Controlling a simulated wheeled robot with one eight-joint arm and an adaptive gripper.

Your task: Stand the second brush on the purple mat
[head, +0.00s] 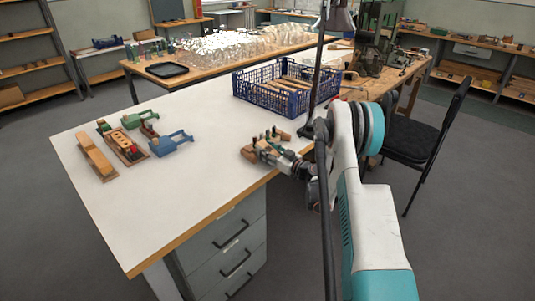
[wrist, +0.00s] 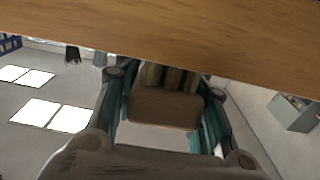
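My gripper (head: 276,154) is at the front right edge of the white table. In the wrist view, its teal-lined fingers (wrist: 165,115) stand on both sides of a brown wooden block with several tan tufts, which looks like a brush (wrist: 163,108). The block fills the gap between the fingers, so the gripper seems shut on it. In the head view, small wooden pieces with dark upright parts (head: 250,155) show at the gripper; their details are too small to tell. I cannot make out a purple mat in either view.
The white table (head: 190,185) is bare in the middle. At its left are a long wooden block (head: 96,157), a wooden board with holes (head: 123,146) and a blue tool (head: 170,144). A blue crate (head: 270,98) stands behind my gripper. A dark lamp post (head: 318,70) rises beside it.

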